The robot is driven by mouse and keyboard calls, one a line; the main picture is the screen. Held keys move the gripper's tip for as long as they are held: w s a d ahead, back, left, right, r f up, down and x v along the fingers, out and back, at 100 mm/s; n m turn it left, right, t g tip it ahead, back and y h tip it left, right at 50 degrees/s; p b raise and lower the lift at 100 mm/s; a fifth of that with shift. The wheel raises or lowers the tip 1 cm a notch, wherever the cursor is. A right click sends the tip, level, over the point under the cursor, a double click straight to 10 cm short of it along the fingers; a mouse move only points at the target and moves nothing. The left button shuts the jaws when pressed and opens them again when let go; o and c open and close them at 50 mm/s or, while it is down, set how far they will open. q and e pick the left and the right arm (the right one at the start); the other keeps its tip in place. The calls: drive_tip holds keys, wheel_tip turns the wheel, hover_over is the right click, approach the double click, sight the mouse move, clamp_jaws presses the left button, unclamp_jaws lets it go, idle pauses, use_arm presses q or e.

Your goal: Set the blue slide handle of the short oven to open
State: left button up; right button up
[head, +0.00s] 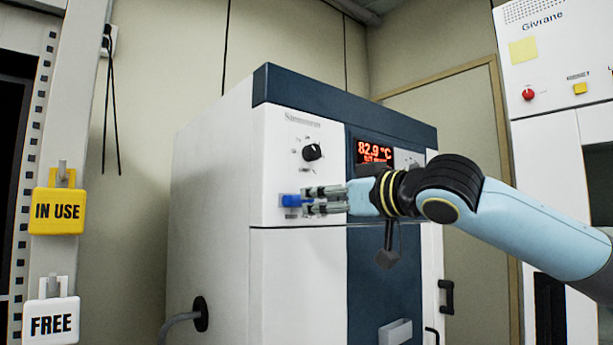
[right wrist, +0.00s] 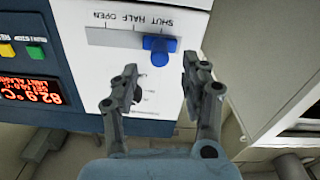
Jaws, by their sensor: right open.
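The short oven (head: 215,190) is a white cabinet with a dark blue top band and display panel. Its blue slide handle (head: 293,201) sticks out of the upper front, near the left edge. In the right wrist view the blue slide handle (right wrist: 160,46) sits at the SHUT end of its grey plate (right wrist: 112,38), with the HALF and OPEN marks to the left. My right gripper (head: 308,201) is open in front of the handle. In the wrist view its fingertips (right wrist: 160,72) stand either side of the handle's line; contact cannot be told. My left gripper is out of view.
A black knob (head: 312,152) sits above the handle and a red display (head: 374,152) to its right. A taller white machine (head: 555,70) stands at the right. IN USE (head: 57,211) and FREE (head: 52,318) tags hang at the left.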

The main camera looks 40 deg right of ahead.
drive_tip(key=shift+w+a+p, duration=0.2)
drive_tip(key=shift+w+p, duration=0.9)
drive_tip(key=shift+w, duration=1.6)
clamp_jaws()
drive_tip(key=shift+d, duration=0.1)
